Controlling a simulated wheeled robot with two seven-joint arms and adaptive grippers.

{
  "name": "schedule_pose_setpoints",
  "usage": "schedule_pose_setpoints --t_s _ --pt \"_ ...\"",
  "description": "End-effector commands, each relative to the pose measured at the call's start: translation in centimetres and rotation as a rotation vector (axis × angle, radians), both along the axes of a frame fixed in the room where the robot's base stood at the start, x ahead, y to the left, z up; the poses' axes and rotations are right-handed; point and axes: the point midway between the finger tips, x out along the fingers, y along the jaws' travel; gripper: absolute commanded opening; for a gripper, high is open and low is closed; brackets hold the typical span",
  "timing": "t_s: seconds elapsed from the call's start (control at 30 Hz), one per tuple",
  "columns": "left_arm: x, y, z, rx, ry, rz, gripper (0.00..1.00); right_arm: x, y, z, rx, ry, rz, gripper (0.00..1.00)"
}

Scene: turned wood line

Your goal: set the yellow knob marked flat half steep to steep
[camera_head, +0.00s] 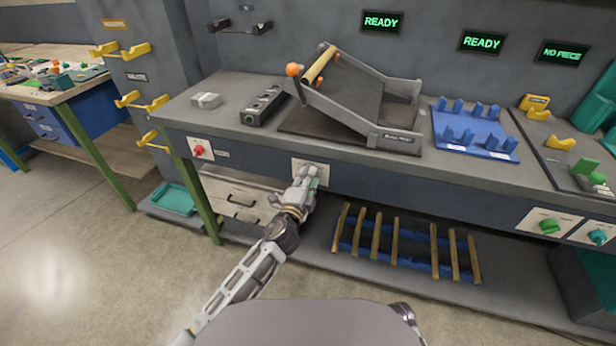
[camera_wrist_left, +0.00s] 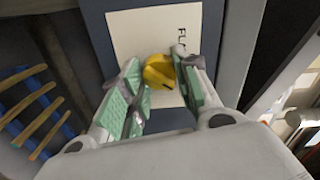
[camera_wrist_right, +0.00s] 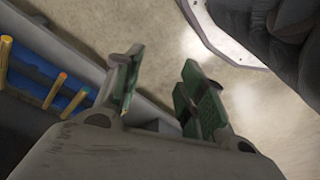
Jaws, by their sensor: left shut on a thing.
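The yellow knob (camera_wrist_left: 159,71) sits on a white plate (camera_wrist_left: 128,32) on the bench front, with part of the lettering "FL" readable beside it. My left gripper (camera_wrist_left: 160,82) is shut on the knob, with a green-padded finger on each side of it. In the head view my left gripper (camera_head: 308,178) reaches the plate below the bench top and hides the knob. The knob's pointer setting cannot be read. My right gripper (camera_wrist_right: 158,85) shows in its wrist view with its fingers apart and nothing between them.
A red knob (camera_head: 199,150) is on a plate to the left, and green (camera_head: 548,226) and teal (camera_head: 598,237) knobs are at the right. A tilting machine (camera_head: 345,95) stands on the bench top. A rack of wooden rods (camera_head: 395,228) lies on the lower shelf.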

Motion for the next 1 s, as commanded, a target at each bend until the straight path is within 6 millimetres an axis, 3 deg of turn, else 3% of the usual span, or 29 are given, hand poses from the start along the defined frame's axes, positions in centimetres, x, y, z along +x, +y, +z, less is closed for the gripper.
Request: schedule_pose_setpoints --t_s 0.67,0.7,0.87,1.0 --pt "0.0 -0.1 0.0 0.095 -0.032 -0.002 0.07 0.1 -0.2 -1.1 -0.005 0.0 -0.002 0.4" --pt "0.0 -0.1 0.0 0.095 -0.032 -0.002 0.32 0.1 -0.2 -1.1 -0.005 -0.001 -0.002 0.4" --pt "0.0 -0.1 0.0 0.094 -0.032 -0.002 0.53 0.2 -0.2 -1.0 -0.004 -0.002 -0.002 0.4" --pt "0.0 -0.1 0.0 0.094 -0.031 -0.001 0.53 0.2 -0.2 -1.0 -0.004 -0.002 -0.002 0.4"
